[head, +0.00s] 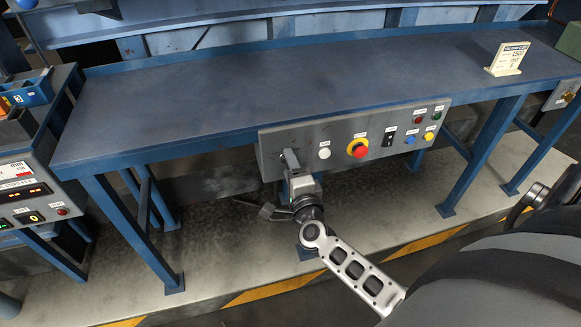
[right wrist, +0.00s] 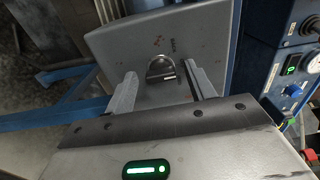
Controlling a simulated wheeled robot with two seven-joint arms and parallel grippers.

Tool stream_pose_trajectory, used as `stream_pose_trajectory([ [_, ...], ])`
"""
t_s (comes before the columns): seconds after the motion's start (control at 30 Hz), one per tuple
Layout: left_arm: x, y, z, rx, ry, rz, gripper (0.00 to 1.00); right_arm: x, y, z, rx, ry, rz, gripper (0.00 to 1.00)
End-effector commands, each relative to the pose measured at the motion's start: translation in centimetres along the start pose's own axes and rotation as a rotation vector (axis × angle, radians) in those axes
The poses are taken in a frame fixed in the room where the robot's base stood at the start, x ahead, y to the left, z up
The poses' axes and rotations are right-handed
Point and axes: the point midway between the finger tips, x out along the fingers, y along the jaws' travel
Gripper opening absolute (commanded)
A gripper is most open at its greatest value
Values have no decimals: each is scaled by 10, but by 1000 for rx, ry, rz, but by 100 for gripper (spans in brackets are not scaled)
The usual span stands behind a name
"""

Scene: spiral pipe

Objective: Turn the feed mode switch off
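A grey control panel (head: 338,150) hangs under the front edge of the blue table. The labels are too small to read, so I cannot tell which control is the feed mode switch. My right gripper (head: 293,168) is at the panel's left end. In the right wrist view its two fingers (right wrist: 160,80) are apart, either side of a rounded metal knob (right wrist: 162,69) on a grey face. I cannot tell whether they touch it. My left gripper is not in view.
The panel's right end has several coloured buttons, including a blue one (head: 409,140). The blue table (head: 250,90) is mostly clear, with a white sign (head: 508,58) at its right. Another console (head: 35,190) stands at the left. Table legs stand either side of the panel.

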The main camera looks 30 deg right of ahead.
Motion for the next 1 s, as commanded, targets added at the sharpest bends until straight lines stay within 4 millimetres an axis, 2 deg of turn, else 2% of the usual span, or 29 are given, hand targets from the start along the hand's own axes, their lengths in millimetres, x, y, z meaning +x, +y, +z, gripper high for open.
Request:
stream_pose_trajectory([
  [0.17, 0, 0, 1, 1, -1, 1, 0, -5, 0, 0, 0, 0, -1, 55],
  [0.27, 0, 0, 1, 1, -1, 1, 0, -18, 1, 0, 0, 0, 1, 55],
  [0.7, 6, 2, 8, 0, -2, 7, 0, -121, 3, 0, 0, 0, 3, 55],
  [0.83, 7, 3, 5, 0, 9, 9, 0, -142, 2, 0, 0, 0, 2, 55],
  [1.0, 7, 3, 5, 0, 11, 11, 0, -157, 0, 0, 0, 0, 0, 55],
])
